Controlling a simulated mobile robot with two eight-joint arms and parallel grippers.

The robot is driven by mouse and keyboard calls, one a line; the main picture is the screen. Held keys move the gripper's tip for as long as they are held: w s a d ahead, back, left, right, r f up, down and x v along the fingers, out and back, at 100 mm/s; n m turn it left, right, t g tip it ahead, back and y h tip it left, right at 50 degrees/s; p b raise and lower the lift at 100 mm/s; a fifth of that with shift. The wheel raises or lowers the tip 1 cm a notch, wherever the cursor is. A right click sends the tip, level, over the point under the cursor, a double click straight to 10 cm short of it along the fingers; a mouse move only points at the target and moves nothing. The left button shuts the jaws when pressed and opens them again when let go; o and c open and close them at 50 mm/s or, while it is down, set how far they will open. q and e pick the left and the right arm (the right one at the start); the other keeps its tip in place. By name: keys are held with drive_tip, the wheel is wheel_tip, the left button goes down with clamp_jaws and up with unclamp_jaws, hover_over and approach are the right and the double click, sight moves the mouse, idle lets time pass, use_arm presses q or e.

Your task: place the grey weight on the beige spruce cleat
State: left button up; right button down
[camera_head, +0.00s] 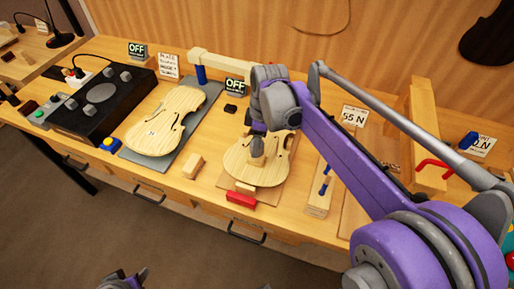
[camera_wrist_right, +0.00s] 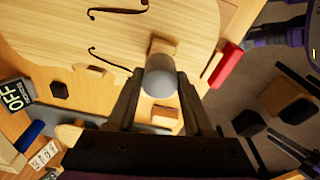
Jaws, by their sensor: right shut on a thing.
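My right gripper (camera_head: 257,140) is above the right-hand violin plate (camera_head: 240,168), its fingers shut on the grey weight (camera_wrist_right: 160,80). In the right wrist view the round grey weight sits between the fingertips. The beige spruce cleat (camera_wrist_right: 162,46) shows just beyond the weight on the pale plate, partly hidden by it. I cannot tell whether weight and cleat touch. In the head view the gripper and weight cover most of that spot. My left gripper (camera_head: 130,278) is at the bottom edge of the head view, away from the bench, its fingers apart and empty.
A red block (camera_head: 241,199) and a small wooden block (camera_head: 245,187) lie at the plate's front edge. Another wooden block (camera_head: 193,166) stands to the left. A second violin plate (camera_head: 165,120) lies on a grey board. A black control box (camera_head: 100,100) is further left.

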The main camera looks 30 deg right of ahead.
sight(262, 144)
drive_tip(key=shift+f, duration=1.1)
drive_tip(key=shift+f, duration=0.1)
drive_tip(key=shift+c, duration=1.5)
unclamp_jaws()
drive_tip(key=shift+r, duration=0.2)
drive_tip(key=r, duration=0.7)
drive_tip(key=d+r+p, duration=0.1)
drive_tip(key=r, duration=0.3)
drive_tip(key=shift+s+r, duration=0.1)
drive_tip(key=shift+s, duration=0.3)
drive_tip(key=shift+s+r, duration=0.1)
drive_tip(key=s+a+f+m+t, duration=0.1)
drive_tip(key=s+a+f+m, duration=0.1)
drive_tip(key=s+f, duration=0.3)
drive_tip(key=s+a+f+m+t, duration=0.2)
drive_tip(key=s+a+f+m, duration=0.1)
drive_tip(key=s+f+m, duration=0.2)
drive_tip(key=s+a+f+m+t+h, duration=0.1)
drive_tip(key=s+a+f+m, duration=0.1)
drive_tip(key=f, duration=0.4)
drive_tip(key=shift+s+a+m+t, duration=0.2)
drive_tip(key=shift+s+m, duration=0.15)
drive_tip(key=shift+s, duration=0.35)
drive_tip(key=shift+s+a+m+t, duration=0.15)
drive_tip(key=shift+s+m, duration=0.2)
drive_tip(key=shift+s, duration=0.35)
